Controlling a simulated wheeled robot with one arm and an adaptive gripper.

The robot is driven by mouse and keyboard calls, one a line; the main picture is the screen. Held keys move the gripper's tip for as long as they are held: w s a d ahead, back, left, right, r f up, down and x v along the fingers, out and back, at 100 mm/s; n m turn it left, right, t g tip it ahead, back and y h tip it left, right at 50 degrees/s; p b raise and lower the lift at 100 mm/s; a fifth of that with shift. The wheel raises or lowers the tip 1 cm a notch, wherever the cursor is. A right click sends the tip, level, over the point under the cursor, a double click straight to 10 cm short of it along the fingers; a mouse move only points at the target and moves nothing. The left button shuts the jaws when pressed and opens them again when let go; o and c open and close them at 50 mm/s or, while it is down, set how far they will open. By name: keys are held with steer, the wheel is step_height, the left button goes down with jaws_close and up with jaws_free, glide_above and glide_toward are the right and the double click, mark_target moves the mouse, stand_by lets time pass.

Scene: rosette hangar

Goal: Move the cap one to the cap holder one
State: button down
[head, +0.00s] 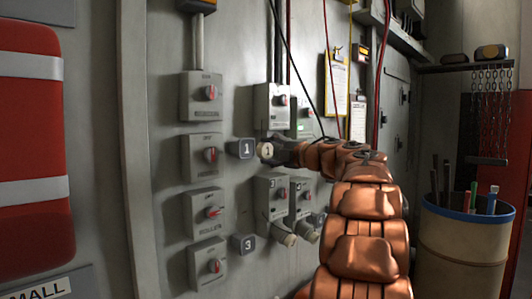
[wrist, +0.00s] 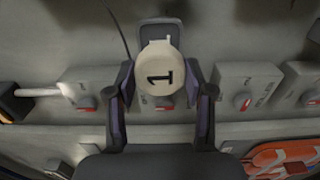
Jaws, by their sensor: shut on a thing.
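Cap one is a round beige cap marked 1 (head: 266,150), held in front of the panel in the head view. It also shows in the wrist view (wrist: 160,68), between my fingers. My gripper (head: 275,151) is shut on it. Cap holder one is a grey block marked 1 (head: 241,149) on the wall, just left of the cap. In the wrist view the holder (wrist: 150,32) is partly hidden behind the cap. Whether cap and holder touch cannot be told.
A holder marked 3 (head: 243,244) sits below. Grey switch boxes with red knobs (head: 202,96) line the wall on the left. More boxes (head: 272,198) with capped outlets (head: 284,234) stand below my gripper. A barrel of tools (head: 462,245) is at right.

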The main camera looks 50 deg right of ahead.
mark_target(247, 149)
steer(key=w, duration=0.5)
steer(key=shift+w, duration=0.15)
steer(key=shift+a+p, duration=0.1)
steer(key=shift+p, duration=0.8)
stand_by(1.0)
steer(key=shift+w+p, duration=0.3)
steer(key=shift+w, duration=0.2)
stand_by(0.4)
steer(key=shift+c, duration=1.7)
jaws_free()
steer(key=shift+s, duration=0.15)
steer(key=s, duration=1.1)
steer(key=shift+s, duration=0.4)
steer(key=shift+w+a, duration=0.1)
